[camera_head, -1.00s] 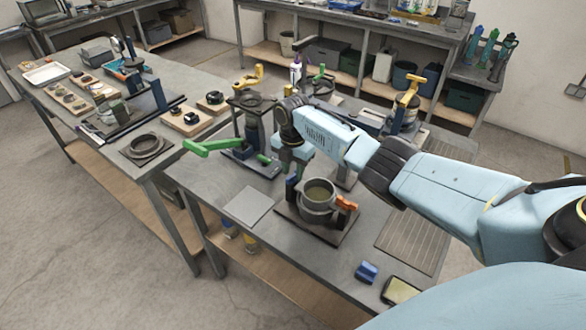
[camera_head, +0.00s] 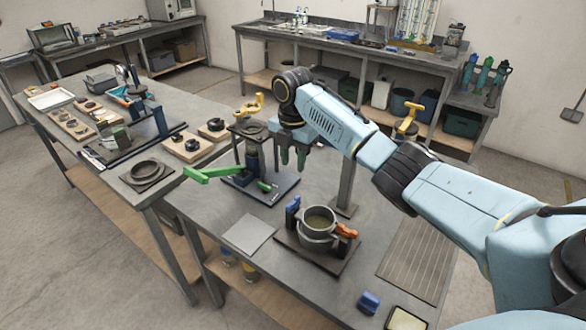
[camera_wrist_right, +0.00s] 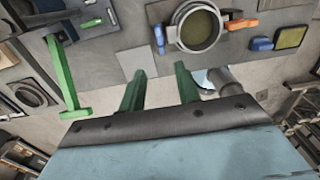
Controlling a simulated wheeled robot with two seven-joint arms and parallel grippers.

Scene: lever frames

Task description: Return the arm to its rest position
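My right arm reaches in from the right in the head view. Its gripper (camera_head: 293,158) points down above the bench, between the green-handled lever press and the round pot. In the right wrist view the two green fingers of the right gripper (camera_wrist_right: 160,88) stand well apart with nothing between them. The green lever (camera_head: 212,173) sticks out to the left of its dark stand (camera_head: 253,165); it also shows in the wrist view (camera_wrist_right: 62,78), apart from the fingers. My left gripper is in neither view.
A grey pot (camera_head: 318,238) with blue and orange clamp handles sits on a dark plate. A grey square plate (camera_head: 249,233), a blue block (camera_head: 368,302) and a ribbed mat (camera_head: 415,258) lie nearby. Yellow-handled fixtures (camera_head: 407,121) stand farther back.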

